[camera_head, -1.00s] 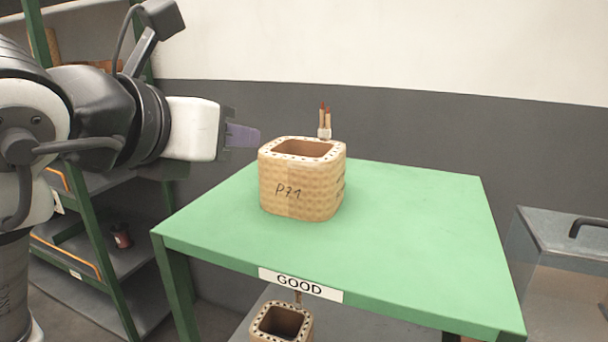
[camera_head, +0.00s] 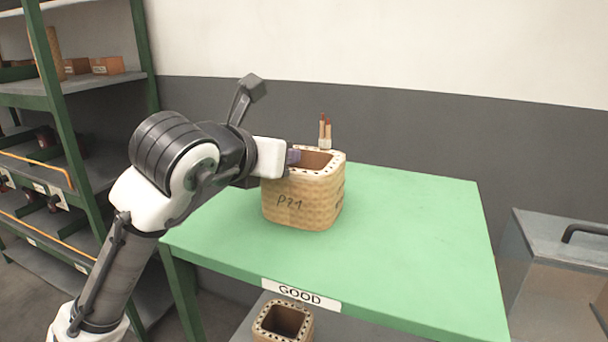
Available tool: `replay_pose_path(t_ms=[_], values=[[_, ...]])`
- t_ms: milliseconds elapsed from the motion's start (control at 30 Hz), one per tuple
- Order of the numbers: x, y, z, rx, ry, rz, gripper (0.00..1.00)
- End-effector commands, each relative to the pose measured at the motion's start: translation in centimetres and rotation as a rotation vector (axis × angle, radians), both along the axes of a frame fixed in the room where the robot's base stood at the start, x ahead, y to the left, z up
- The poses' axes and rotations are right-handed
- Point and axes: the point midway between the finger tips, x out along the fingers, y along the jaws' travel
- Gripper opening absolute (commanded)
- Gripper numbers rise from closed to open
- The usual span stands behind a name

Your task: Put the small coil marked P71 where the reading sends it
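The small coil marked P71 (camera_head: 303,203) is a tan, square-sided hollow block with a dotted top rim. It stands upright on the green table (camera_head: 420,240), whose front edge carries a GOOD label (camera_head: 300,295). Two reddish-tipped leads (camera_head: 325,132) rise at its back. My gripper (camera_head: 294,157) reaches in from the left, at the coil's top left rim.
A second similar coil (camera_head: 283,322) sits lower, below the table's front edge. A green-framed shelf (camera_head: 65,150) with boxes stands at the left. A grey metal box with a handle (camera_head: 565,255) is at the right. The table's right side is clear.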

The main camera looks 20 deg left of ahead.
Motion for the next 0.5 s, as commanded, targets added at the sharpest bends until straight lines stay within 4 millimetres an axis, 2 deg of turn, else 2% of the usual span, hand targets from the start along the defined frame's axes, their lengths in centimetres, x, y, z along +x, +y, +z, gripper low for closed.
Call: replay_pose_path(t_ms=[267,500], values=[[0.32,0.01,-0.17,0.0,-0.001,0.0,0.44],[0.31,0.0,-0.15,-0.001,-0.001,0.0,0.12]])
